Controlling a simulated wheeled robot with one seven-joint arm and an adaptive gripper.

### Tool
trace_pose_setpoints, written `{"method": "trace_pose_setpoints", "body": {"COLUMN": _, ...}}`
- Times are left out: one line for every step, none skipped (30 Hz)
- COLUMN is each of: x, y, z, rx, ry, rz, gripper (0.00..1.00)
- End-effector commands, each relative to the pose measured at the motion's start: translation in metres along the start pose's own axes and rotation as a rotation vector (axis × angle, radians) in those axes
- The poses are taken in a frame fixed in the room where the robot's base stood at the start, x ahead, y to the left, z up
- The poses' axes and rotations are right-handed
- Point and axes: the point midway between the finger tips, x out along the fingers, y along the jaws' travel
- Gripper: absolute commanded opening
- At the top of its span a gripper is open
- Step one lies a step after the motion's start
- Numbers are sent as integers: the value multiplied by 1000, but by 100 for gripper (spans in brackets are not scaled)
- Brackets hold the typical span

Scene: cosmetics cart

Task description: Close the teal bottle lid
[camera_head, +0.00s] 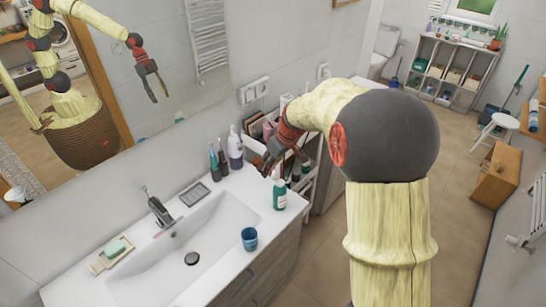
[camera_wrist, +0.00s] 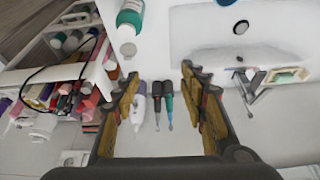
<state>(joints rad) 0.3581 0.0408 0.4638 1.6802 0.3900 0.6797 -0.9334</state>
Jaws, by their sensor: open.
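The teal bottle (camera_head: 279,196) stands upright on the white counter, right of the sink, near the counter's right end. Its teal body and white top also show in the wrist view (camera_wrist: 130,14), at the upper edge. My gripper (camera_head: 284,162) is open and empty, above and behind the bottle in the head view. In the wrist view my two fingers (camera_wrist: 160,74) are spread apart, with the bottle outside them, beyond the left fingertip and not touching.
A blue cup (camera_head: 249,239) stands at the front of the sink (camera_head: 210,235). A cart (camera_wrist: 72,30) full of cosmetics adjoins the counter. A faucet (camera_head: 158,208) rises behind the basin.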

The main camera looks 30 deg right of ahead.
Motion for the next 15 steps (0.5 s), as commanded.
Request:
{"method": "trace_pose_setpoints", "body": {"x": 4, "y": 18, "z": -3, "rx": -2, "ry": -7, "rz": -7, "gripper": 43}}
{"method": "trace_pose_setpoints", "body": {"x": 10, "y": 26, "z": -4, "rx": -8, "ry": -6, "rz": -9, "gripper": 43}}
{"method": "trace_pose_setpoints", "body": {"x": 17, "y": 36, "z": -5, "rx": -16, "ry": -5, "rz": -10, "gripper": 43}}
{"method": "trace_pose_setpoints", "body": {"x": 22, "y": 42, "z": -4, "rx": -21, "ry": -5, "rz": -11, "gripper": 43}}
{"method": "trace_pose_setpoints", "body": {"x": 26, "y": 48, "z": -4, "rx": -24, "ry": -5, "rz": -12, "gripper": 43}}
{"method": "trace_pose_setpoints", "body": {"x": 30, "y": 54, "z": -3, "rx": -29, "ry": -3, "rz": -13, "gripper": 43}}
{"method": "trace_pose_setpoints", "body": {"x": 34, "y": 57, "z": -3, "rx": -32, "ry": -3, "rz": -14, "gripper": 43}}
{"method": "trace_pose_setpoints", "body": {"x": 37, "y": 60, "z": -2, "rx": -36, "ry": -4, "rz": -14, "gripper": 43}}
{"method": "trace_pose_setpoints", "body": {"x": 40, "y": 63, "z": -2, "rx": -38, "ry": -3, "rz": -14, "gripper": 43}}
{"method": "trace_pose_setpoints", "body": {"x": 42, "y": 64, "z": -1, "rx": -40, "ry": -3, "rz": -14, "gripper": 43}}
{"method": "trace_pose_setpoints", "body": {"x": 45, "y": 65, "z": -1, "rx": -41, "ry": -3, "rz": -15, "gripper": 43}}
{"method": "trace_pose_setpoints", "body": {"x": 49, "y": 65, "z": -1, "rx": -42, "ry": -3, "rz": -15, "gripper": 43}}
{"method": "trace_pose_setpoints", "body": {"x": 52, "y": 65, "z": 0, "rx": -42, "ry": -3, "rz": -15, "gripper": 43}}
{"method": "trace_pose_setpoints", "body": {"x": 56, "y": 65, "z": 0, "rx": -42, "ry": -3, "rz": -16, "gripper": 43}}
{"method": "trace_pose_setpoints", "body": {"x": 61, "y": 64, "z": 0, "rx": -42, "ry": -3, "rz": -16, "gripper": 43}}
